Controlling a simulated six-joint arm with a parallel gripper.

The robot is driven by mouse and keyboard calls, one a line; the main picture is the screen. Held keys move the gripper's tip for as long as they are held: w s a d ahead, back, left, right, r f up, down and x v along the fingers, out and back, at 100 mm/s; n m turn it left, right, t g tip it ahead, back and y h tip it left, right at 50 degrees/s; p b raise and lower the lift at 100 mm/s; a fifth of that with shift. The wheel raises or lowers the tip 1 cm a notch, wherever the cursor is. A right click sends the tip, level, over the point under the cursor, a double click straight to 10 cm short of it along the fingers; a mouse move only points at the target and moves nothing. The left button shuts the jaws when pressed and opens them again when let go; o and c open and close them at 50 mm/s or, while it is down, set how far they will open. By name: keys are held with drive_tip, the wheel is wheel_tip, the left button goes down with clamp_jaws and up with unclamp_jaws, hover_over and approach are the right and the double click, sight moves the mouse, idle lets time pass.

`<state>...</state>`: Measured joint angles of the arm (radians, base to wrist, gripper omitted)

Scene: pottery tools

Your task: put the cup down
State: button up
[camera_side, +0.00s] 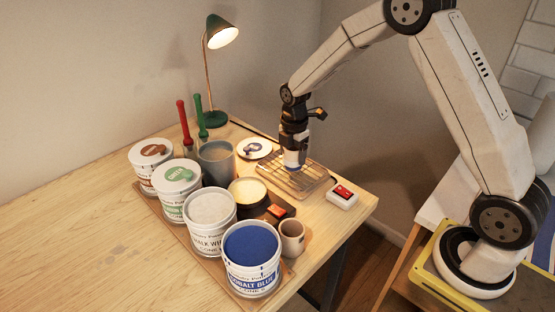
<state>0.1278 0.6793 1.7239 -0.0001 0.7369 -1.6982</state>
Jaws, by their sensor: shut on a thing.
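My gripper (293,153) points down over the wire rack (309,184) at the right part of the table. It is shut on a small cup (292,167), of which a pale and blue part shows below the fingers. The cup is at or just above the rack's wires; I cannot tell whether it touches them. The fingers hide most of it.
A white box with a red switch (343,196) sits right of the rack. A small brown cup (292,238), a blue glaze tub (252,258) and several other tubs stand in front. A lamp (215,118) and a small plate (254,148) are behind. The table's left is clear.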

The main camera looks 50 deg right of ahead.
drive_tip(key=o, duration=1.3)
drive_tip(key=shift+c, duration=0.2)
wheel_tip(320, 180, up, 12)
drive_tip(key=shift+r, duration=0.1)
drive_tip(key=s+a+f+m+t, duration=0.1)
drive_tip(key=s+a+f+m, duration=0.2)
drive_tip(key=s+m, duration=0.6)
drive_tip(key=s+a+f+m+t, duration=0.1)
drive_tip(key=s+a+f+m, duration=0.2)
drive_tip(key=s+m, duration=0.6)
drive_tip(key=shift+s+f+t, duration=0.3)
drive_tip(key=shift+s, duration=0.15)
